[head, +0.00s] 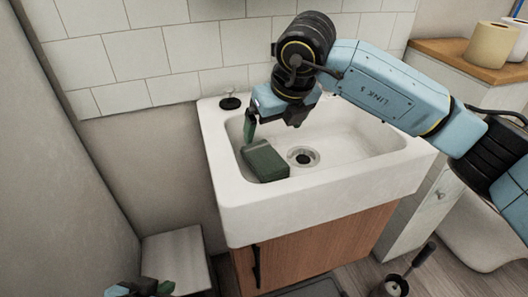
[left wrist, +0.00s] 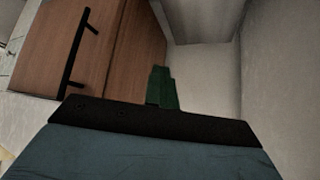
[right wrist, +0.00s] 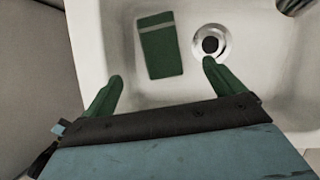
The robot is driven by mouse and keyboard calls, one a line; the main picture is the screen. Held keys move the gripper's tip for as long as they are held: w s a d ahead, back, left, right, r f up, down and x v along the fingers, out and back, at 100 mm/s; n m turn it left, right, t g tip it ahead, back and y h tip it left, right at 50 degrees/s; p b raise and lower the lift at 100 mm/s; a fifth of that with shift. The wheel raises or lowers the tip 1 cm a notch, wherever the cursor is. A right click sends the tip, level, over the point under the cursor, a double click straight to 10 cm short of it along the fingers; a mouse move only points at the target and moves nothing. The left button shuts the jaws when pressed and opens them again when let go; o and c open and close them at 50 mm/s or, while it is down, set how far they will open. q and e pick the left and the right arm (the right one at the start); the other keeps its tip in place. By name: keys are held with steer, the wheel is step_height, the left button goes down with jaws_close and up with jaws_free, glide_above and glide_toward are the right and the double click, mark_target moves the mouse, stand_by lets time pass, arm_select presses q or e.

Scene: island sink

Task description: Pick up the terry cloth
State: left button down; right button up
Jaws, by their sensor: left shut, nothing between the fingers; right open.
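The terry cloth (head: 265,160) is a folded dark green piece lying in the left part of the white sink basin. In the right wrist view the cloth (right wrist: 160,48) is a green rectangle with a pale stripe near its far end, left of the drain. My right gripper (head: 250,130) is in the basin just above and behind the cloth; its green fingers are spread and empty (right wrist: 158,80), apart from the cloth. My left gripper (head: 158,288) is low at the bottom edge of the head view. Its fingers (left wrist: 161,75) are closed with nothing between them, facing the wooden cabinet.
The white sink (head: 300,205) has raised walls around the basin and a drain (head: 302,157). A wooden cabinet (head: 315,245) with a black handle is below. A white box (head: 176,258) stands on the floor at left. Paper rolls (head: 490,45) stand on the counter at right.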

steer(key=b, duration=0.2)
glide_above(264, 156)
steer(key=s+d, duration=0.1)
steer(key=s, duration=0.1)
step_height(264, 156, down, 6)
steer(key=shift+s+f, duration=0.1)
steer(key=shift+s, duration=0.05)
steer(key=shift+w+a+f, duration=0.1)
steer(key=shift+w+f, duration=0.15)
steer(key=shift+f, duration=0.3)
steer(key=b+x, duration=0.2)
steer(key=x, duration=0.2)
steer(key=shift+w+f+b, duration=0.15)
steer(key=shift+b, duration=0.15)
steer(key=shift+w+f, duration=0.1)
steer(key=shift+f, duration=0.05)
steer(key=c, duration=1.1)
arm_select(q)
steer(key=w+d+r+t+h, duration=0.2)
steer(key=r+t, duration=0.4)
steer(key=r, duration=0.2)
steer(key=w+d+r+t+h, duration=0.2)
steer(key=w+d+r+t, duration=0.1)
steer(key=r+t, duration=0.4)
step_height(264, 156, up, 2)
steer(key=shift+w+r+m+h, duration=0.15)
steer(key=shift+r+m+h, duration=0.05)
steer(key=shift+m+h, duration=0.1)
arm_select(e)
steer(key=shift+c, duration=0.2)
